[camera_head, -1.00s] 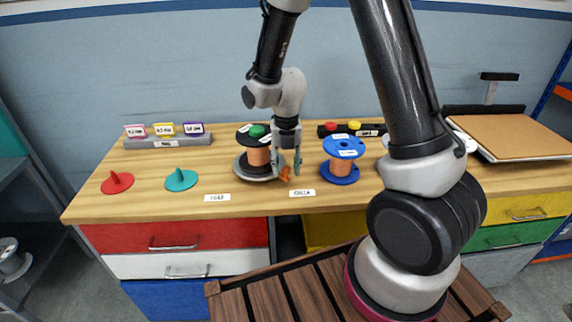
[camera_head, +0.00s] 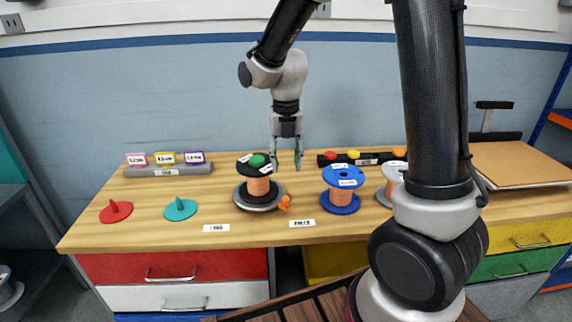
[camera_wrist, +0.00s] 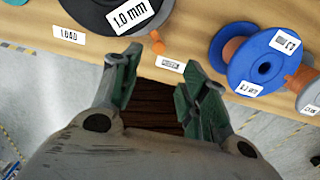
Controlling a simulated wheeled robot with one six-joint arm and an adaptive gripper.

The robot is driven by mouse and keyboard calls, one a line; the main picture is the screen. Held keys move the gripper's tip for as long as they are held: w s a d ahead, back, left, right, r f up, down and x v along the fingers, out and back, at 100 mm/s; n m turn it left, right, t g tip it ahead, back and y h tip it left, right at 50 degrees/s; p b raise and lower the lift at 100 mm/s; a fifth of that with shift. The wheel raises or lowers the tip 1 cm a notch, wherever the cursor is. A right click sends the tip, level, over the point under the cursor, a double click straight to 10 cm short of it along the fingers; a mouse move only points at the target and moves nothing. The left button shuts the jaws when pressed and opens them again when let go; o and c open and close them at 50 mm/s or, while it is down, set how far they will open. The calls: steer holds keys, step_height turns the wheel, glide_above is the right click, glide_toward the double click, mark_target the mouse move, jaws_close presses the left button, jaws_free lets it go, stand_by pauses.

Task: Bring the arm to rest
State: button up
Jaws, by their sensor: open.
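The black-topped spool (camera_head: 258,186) with copper wire and a green knob stands on a grey round base on the bench. An orange piece (camera_head: 285,203) sits at the right edge of that base. The spool's "1.0 mm" label (camera_wrist: 130,14) shows in the wrist view, clear of the fingers.
A blue spool (camera_head: 343,188) stands right of the black one, and a white-topped spool (camera_head: 391,182) is partly hidden by my arm. Red (camera_head: 116,211) and teal (camera_head: 180,209) discs lie at left. A labelled grey block (camera_head: 168,170) and a black button rack (camera_head: 366,159) stand behind.

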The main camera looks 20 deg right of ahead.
stand_by(0.3)
steer(key=s+d+r+m+t, duration=0.1)
steer(key=s+d+r+m, duration=0.3)
steer(key=s+m, duration=0.3)
steer(key=s+d+r+m+t, duration=0.2)
steer(key=s+d+r+m, duration=0.2)
steer(key=m, duration=1.1)
steer(key=s+d+r+m+t, duration=0.1)
steer(key=s+d+r+m, duration=0.3)
steer(key=s+m, duration=0.6)
step_height(320, 180, up, 3)
steer(key=shift+s+d+f+m, duration=0.2)
steer(key=shift+d+m, duration=0.2)
steer(key=shift+m, duration=0.2)
